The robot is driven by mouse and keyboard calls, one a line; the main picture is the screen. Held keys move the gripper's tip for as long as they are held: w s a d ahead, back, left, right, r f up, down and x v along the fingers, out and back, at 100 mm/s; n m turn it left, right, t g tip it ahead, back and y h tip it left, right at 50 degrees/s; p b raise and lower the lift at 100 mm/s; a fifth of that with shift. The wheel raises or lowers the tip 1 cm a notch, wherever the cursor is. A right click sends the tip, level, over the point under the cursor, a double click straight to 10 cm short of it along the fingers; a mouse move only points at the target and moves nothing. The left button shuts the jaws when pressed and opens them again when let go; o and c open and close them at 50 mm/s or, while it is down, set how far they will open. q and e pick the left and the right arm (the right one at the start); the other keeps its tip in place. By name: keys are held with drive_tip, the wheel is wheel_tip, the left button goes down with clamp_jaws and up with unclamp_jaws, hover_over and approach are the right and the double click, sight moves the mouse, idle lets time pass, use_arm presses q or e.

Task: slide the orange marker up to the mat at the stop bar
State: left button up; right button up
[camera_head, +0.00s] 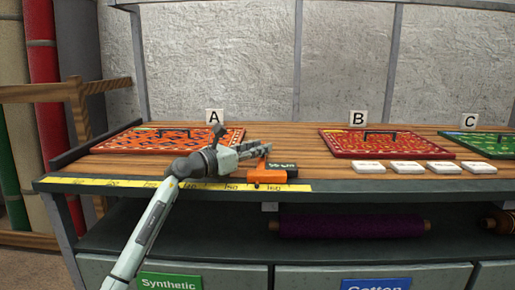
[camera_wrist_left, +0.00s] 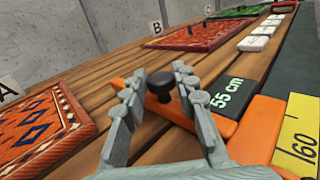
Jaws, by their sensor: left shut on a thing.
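The orange marker (camera_head: 267,177) sits at the bench's front edge over the right part of the yellow tape, near its 160 mark. In the left wrist view the orange marker (camera_wrist_left: 232,124) has a black knob (camera_wrist_left: 161,84) and a dark "55 cm" label (camera_wrist_left: 226,92). My left gripper (camera_head: 266,149) is shut on the marker, its fingers on both sides of the knob. Mat A (camera_head: 165,141), red-orange with a handle, lies left of the marker; mat B (camera_head: 372,143) lies to its right, apart from it. I cannot tell which part is the stop bar. My right gripper is out of view.
A yellow measuring tape (camera_head: 110,183) runs along the front edge. Several white blocks (camera_head: 408,168) stand in a row at the right, in front of mat B and green mat C (camera_head: 490,143). A dark raised rail (camera_head: 100,142) edges the bench's left side. A purple roll (camera_head: 350,227) lies below.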

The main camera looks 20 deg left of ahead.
use_arm(q)
drive_tip(key=shift+c, duration=0.4)
drive_tip(key=a, duration=0.1)
drive_tip(key=s+a+b, duration=0.1)
drive_tip(key=a, duration=0.3)
drive_tip(key=shift+s, duration=0.25)
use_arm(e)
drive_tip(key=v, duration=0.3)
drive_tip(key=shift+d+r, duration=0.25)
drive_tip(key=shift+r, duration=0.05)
use_arm(q)
drive_tip(key=o, duration=1)
drive_tip(key=shift+s+a, duration=0.1)
drive_tip(key=v, duration=1.1)
drive_tip(key=shift+s+a, duration=0.15)
drive_tip(key=shift+s, duration=0.2)
drive_tip(key=shift+c, duration=0.2)
